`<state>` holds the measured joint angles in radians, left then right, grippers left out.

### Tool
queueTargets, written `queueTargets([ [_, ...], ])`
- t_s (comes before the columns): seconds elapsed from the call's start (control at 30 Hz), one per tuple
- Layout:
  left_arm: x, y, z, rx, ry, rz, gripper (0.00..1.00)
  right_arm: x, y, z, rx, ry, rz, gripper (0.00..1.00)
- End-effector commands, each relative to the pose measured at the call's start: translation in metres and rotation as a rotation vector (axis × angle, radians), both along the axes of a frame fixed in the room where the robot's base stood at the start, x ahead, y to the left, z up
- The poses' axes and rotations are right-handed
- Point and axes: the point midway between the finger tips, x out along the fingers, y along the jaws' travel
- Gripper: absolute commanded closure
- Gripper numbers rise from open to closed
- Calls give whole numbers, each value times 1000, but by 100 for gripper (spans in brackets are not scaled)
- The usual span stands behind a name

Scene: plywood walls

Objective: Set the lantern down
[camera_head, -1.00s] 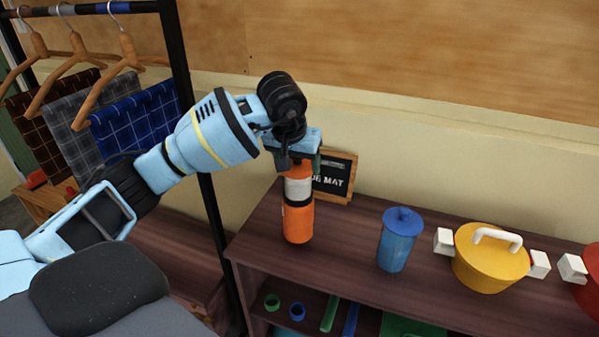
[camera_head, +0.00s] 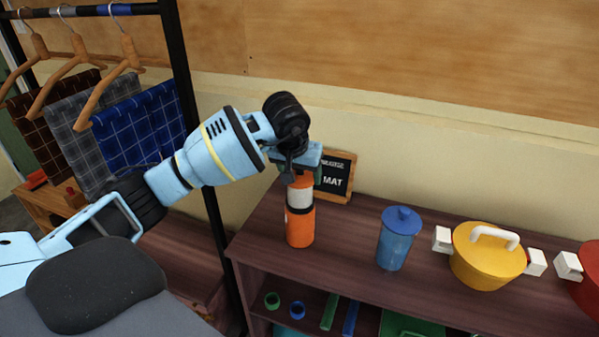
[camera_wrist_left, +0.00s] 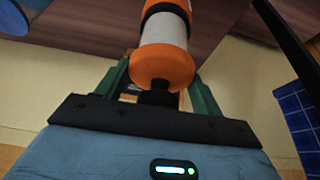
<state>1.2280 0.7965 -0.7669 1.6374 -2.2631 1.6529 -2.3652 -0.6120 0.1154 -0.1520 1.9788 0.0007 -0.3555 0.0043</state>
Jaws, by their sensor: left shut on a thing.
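The lantern (camera_head: 300,227) is an orange cylinder with a pale band and a dark ring. It is upright at the left part of the wooden shelf top (camera_head: 345,247); I cannot tell whether its base touches the wood. My left gripper (camera_head: 302,170) comes down from above and is shut on the lantern's top. In the left wrist view the lantern (camera_wrist_left: 163,66) stands out between the green fingers (camera_wrist_left: 160,92), its dark top end between them. My right gripper is not in view.
A small dark sign (camera_head: 335,174) stands behind the lantern. A blue lidded canister (camera_head: 396,243) and a yellow pot (camera_head: 485,262) stand to the right, with bare wood between lantern and canister. A rack with hangers (camera_head: 125,52) and cloths is at left.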

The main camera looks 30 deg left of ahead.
Motion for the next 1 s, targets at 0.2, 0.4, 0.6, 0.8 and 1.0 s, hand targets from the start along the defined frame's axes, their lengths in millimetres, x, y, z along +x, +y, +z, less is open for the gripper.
queueTargets([
  [0.2, 0, 0, -2, 0, -2, 0, 91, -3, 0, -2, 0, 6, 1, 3],
  [0.4, 0, 0, -3, 0, 0, 0, 11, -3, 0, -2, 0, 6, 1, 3],
  [0.6, 0, 0, -3, 0, 0, 0, 11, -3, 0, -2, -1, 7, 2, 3],
  [0.8, -1, 0, 5, 0, -3, 0, 11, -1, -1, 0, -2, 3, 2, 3],
  [1.0, -13, -3, 35, 1, -5, -1, 11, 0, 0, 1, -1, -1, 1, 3],
])
